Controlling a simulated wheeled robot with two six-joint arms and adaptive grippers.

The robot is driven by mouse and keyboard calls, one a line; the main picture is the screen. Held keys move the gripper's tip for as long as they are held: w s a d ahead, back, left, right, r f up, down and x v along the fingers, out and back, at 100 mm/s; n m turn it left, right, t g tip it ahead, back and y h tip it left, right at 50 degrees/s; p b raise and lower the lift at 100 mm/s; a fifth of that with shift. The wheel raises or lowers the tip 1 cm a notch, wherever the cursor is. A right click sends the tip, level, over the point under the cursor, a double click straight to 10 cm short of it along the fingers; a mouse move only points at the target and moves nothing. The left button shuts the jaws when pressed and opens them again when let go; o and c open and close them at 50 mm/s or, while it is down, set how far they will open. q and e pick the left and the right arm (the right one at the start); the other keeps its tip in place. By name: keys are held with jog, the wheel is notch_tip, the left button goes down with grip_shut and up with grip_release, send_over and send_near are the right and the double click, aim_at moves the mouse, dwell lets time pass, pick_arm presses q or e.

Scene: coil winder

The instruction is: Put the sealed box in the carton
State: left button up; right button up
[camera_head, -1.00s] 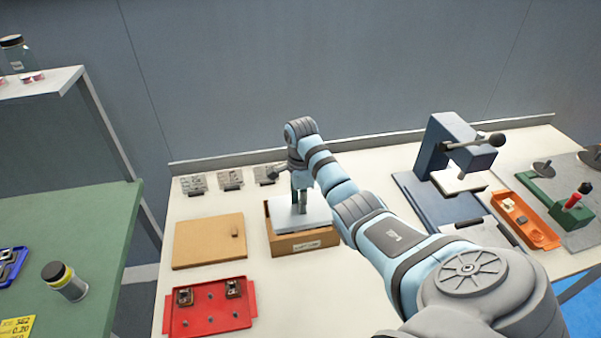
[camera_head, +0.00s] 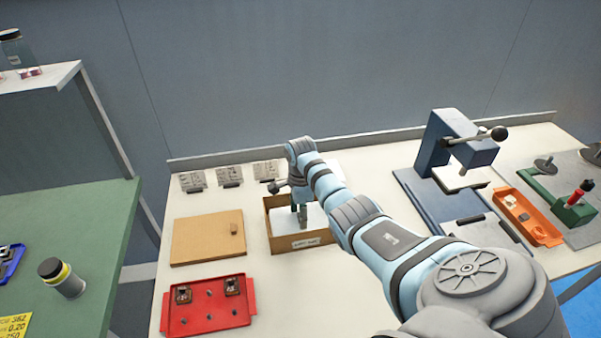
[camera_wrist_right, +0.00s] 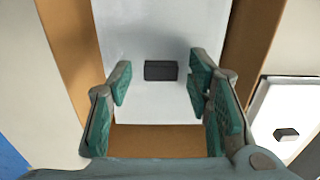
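The sealed box is white with a dark knob on its lid (camera_head: 316,217). It lies down inside the open brown carton (camera_head: 285,246), below the carton's rim. In the right wrist view the box's white lid (camera_wrist_right: 160,100) fills much of the space between the carton's walls (camera_wrist_right: 255,40). My right gripper (camera_head: 299,214) reaches down into the carton from above. In the wrist view its fingers (camera_wrist_right: 158,82) are open, one on each side of the dark knob, with gaps on both sides. My left gripper is not in view.
A second white box with a dark knob (camera_wrist_right: 290,112) stands beside the carton. A brown board (camera_head: 205,240) and a red tray (camera_head: 210,318) lie to the left. A blue press (camera_head: 445,140) and an orange tray (camera_head: 540,235) are on the right.

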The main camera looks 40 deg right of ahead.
notch_tip(320, 180, up, 12)
jog(key=p, duration=0.2)
jog(key=shift+r+p, duration=0.15)
jog(key=shift+p, duration=0.2)
jog(key=shift+w, duration=0.1)
